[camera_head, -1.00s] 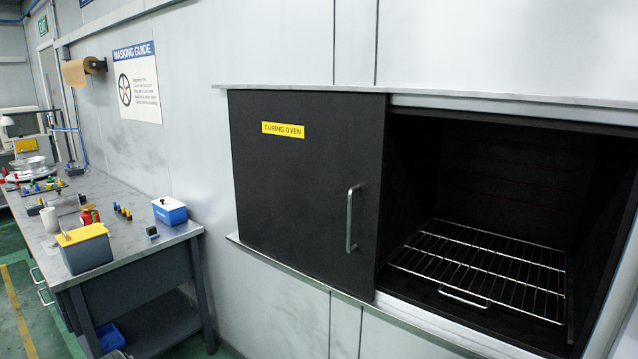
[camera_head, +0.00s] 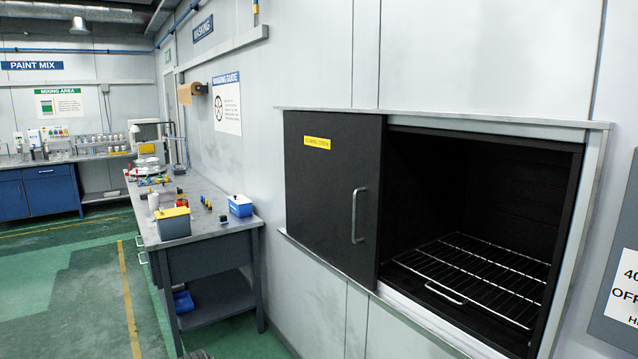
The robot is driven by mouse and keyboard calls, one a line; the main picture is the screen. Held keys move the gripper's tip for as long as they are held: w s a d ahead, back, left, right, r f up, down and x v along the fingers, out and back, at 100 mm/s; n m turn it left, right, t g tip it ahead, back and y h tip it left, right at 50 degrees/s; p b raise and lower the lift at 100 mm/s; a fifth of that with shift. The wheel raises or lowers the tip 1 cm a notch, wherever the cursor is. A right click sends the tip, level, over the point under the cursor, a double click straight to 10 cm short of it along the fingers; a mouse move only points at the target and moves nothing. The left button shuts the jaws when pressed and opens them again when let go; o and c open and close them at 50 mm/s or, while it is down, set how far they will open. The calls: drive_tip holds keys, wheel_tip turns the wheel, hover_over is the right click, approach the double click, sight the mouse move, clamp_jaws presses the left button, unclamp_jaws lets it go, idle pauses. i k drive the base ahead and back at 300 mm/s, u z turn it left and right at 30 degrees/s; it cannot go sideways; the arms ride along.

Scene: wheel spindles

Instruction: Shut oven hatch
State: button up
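The curing oven's dark sliding hatch (camera_head: 325,205) covers the left part of the oven opening in the wall. It bears a yellow "CURING OVEN" label (camera_head: 317,143) and a vertical metal handle (camera_head: 355,215) near its right edge. The right part of the oven (camera_head: 500,200) is uncovered, and its dark inside shows. A wire rack (camera_head: 475,278) with a small front handle lies inside, and it looks empty. My gripper is not in view.
A grey workbench (camera_head: 190,232) stands along the wall at left, with a blue-and-white box (camera_head: 240,207) and a yellow-lidded container (camera_head: 173,224) on it. A sign panel (camera_head: 620,290) is right of the oven. The green floor (camera_head: 70,270) at left is clear.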

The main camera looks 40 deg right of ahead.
sight(334, 161)
drive_tip(key=z, duration=1.2)
drive_tip(key=i, duration=1.7)
drive_tip(key=k, duration=1.05)
drive_tip(key=u, duration=1.35)
drive_tip(key=i, duration=1.1)
drive_tip(key=z, duration=0.1)
